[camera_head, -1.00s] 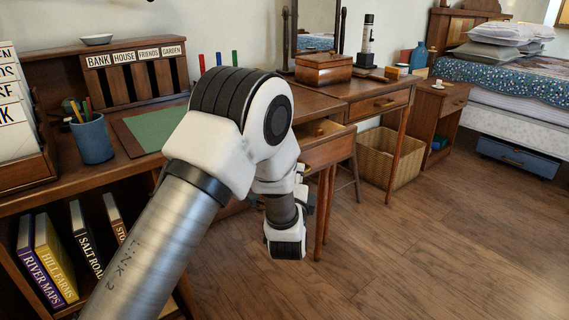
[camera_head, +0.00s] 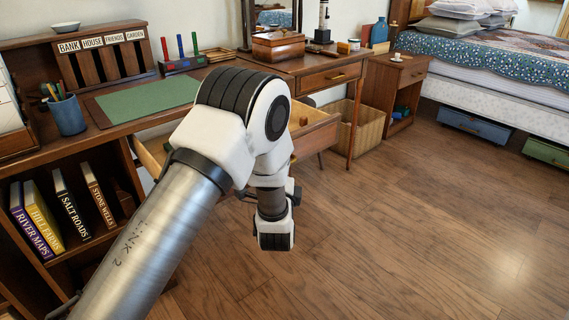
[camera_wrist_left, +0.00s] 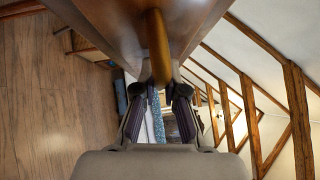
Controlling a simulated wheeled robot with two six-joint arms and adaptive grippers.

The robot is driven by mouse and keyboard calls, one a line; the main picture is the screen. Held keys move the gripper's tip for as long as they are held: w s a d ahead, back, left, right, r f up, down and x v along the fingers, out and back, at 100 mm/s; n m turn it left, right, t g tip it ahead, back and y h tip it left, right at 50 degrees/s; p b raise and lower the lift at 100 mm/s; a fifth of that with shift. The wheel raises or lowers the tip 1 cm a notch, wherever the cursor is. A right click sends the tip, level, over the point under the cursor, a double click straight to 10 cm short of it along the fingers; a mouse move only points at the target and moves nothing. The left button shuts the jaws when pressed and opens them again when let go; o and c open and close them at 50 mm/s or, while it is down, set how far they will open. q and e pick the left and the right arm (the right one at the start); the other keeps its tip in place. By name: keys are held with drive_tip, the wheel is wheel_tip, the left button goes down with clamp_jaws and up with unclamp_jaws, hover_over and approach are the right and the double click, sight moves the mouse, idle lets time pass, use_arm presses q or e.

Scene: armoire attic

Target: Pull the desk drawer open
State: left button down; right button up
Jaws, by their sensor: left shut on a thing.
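The desk (camera_head: 75,148) stands at the left in the head view, with a green mat (camera_head: 150,100) on top. Its drawer (camera_head: 318,135) is pulled partly out. The drawer's right side shows beyond my left arm and a bit of its left side shows behind the arm; my arm hides the middle and most of the front. In the left wrist view my left gripper (camera_wrist_left: 159,88) is shut on a rounded, brass-coloured handle (camera_wrist_left: 158,48) at the dark wooden drawer front. The fingers touch it from both sides. In the head view the fingertips are hidden. My right gripper is not in view.
Books (camera_head: 72,212) stand on a shelf below the desk. A pen cup (camera_head: 68,116) is on top. A dressing table (camera_head: 335,78), a wicker basket (camera_head: 358,128) and a nightstand (camera_head: 395,85) stand beyond. The wooden floor (camera_head: 430,220) at the right is clear.

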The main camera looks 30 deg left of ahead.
use_arm(q)
drive_tip(key=c, duration=1.2)
unclamp_jaws()
drive_tip(key=v, duration=1.2)
drive_tip(key=shift+f, duration=0.1)
